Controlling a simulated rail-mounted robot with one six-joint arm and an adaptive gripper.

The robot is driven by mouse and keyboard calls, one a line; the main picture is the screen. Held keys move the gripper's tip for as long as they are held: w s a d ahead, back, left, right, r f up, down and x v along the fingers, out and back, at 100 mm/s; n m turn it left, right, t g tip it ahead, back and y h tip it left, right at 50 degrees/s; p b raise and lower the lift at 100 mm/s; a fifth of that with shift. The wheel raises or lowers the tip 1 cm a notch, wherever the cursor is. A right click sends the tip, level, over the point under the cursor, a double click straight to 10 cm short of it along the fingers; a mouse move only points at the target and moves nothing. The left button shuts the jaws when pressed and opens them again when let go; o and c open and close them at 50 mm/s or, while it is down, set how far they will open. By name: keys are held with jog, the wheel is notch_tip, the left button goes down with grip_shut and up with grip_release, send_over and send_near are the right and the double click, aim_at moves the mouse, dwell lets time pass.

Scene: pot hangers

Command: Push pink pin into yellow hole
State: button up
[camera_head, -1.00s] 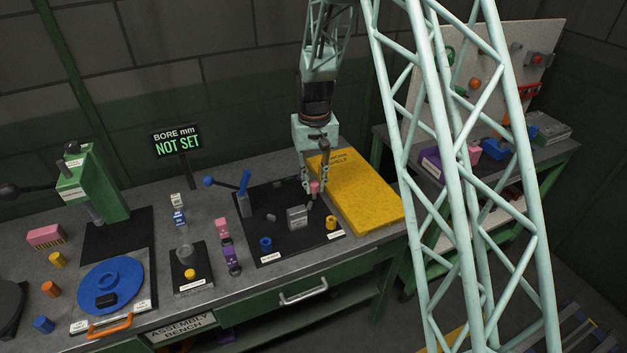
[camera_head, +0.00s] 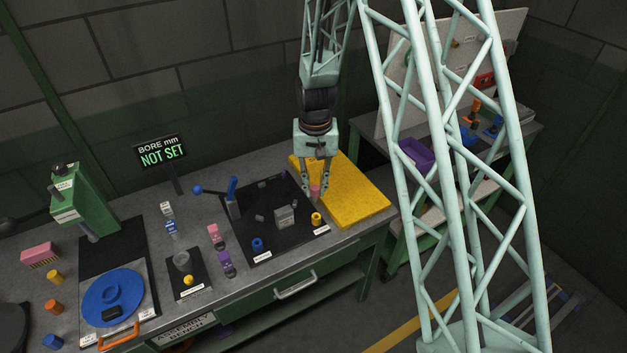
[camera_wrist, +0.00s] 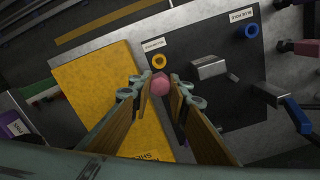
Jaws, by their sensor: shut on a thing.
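My gripper (camera_head: 316,187) is shut on a pink pin (camera_head: 315,192) and points down over the right part of the black mat. In the wrist view the pin (camera_wrist: 160,84) sits between the two fingertips. A yellow ring with a hole (camera_head: 316,218) stands near the front right corner of the mat, close to a white label. In the wrist view the yellow ring (camera_wrist: 159,62) appears just beyond the pin, and its dark hole shows. The pin looks apart from the ring; its height above the mat is hard to tell.
A blue ring (camera_head: 257,244) and a grey block (camera_head: 286,216) sit on the black mat (camera_head: 270,229). A blue-handled lever (camera_head: 233,195) stands at its left. A yellow board (camera_head: 350,205) lies to the right. A screen (camera_head: 161,152) reads "BORE mm NOT SET".

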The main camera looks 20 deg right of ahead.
aim_at(316, 200)
jog(key=shift+s+r+m+p, duration=0.3)
jog(key=shift+s+r+p, duration=0.25)
jog(key=shift+s+p, duration=0.3)
jog(key=shift+b, duration=0.35)
jog(key=shift+f+b, duration=1.95)
jog(key=shift+f, duration=0.9)
jog(key=shift+f+b, duration=1.8)
jog(key=shift+b, duration=0.15)
dwell(2.0)
